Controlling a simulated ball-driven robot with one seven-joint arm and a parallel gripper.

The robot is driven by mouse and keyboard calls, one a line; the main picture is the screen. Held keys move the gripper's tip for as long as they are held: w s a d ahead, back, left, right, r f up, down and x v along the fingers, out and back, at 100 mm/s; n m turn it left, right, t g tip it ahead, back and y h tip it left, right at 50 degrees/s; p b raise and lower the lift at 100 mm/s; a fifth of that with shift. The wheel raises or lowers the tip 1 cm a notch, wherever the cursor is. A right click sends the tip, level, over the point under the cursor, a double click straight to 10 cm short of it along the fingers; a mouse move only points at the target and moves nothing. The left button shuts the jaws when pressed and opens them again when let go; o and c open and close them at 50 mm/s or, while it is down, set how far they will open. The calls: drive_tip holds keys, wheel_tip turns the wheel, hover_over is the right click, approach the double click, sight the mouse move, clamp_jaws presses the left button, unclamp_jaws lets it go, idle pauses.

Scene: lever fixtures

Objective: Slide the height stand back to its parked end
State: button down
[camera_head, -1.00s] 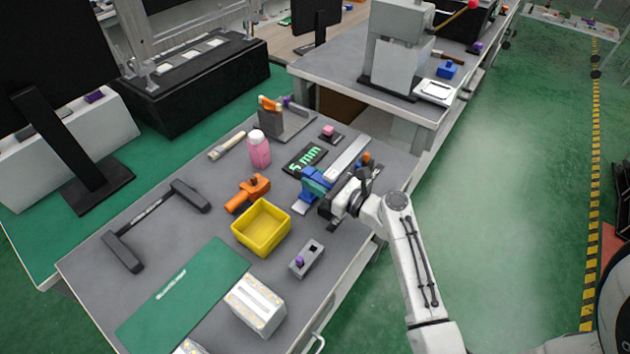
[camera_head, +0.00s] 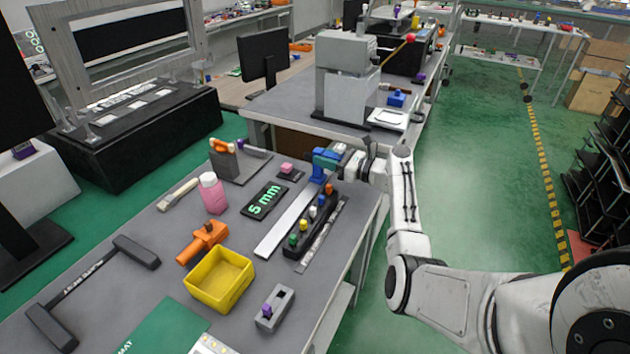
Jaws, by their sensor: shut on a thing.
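The height stand, a blue block (camera_head: 322,162), sits at the far end of a flat silver rail (camera_head: 285,224) on the grey bench. The rail runs bare from the blue block down to its near end. My gripper (camera_head: 342,158) reaches in from the right at the blue block and is shut on it. The fingertips are small and partly hidden, so the exact grip point cannot be told.
A dark holder with several coloured knobs (camera_head: 308,232) stands right of the rail. A grey machine (camera_head: 345,78) stands beyond.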

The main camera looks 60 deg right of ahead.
drive_tip(key=d+b, duration=0.1)
drive_tip(key=d, duration=0.2)
idle(0.4)
drive_tip(key=c, duration=0.8)
unclamp_jaws()
drive_tip(key=shift+d, duration=0.15)
drive_tip(key=shift+c, duration=0.2)
drive_tip(key=s, duration=1)
drive_tip(key=shift+s+d+p, duration=0.15)
drive_tip(key=shift+s+p, duration=0.2)
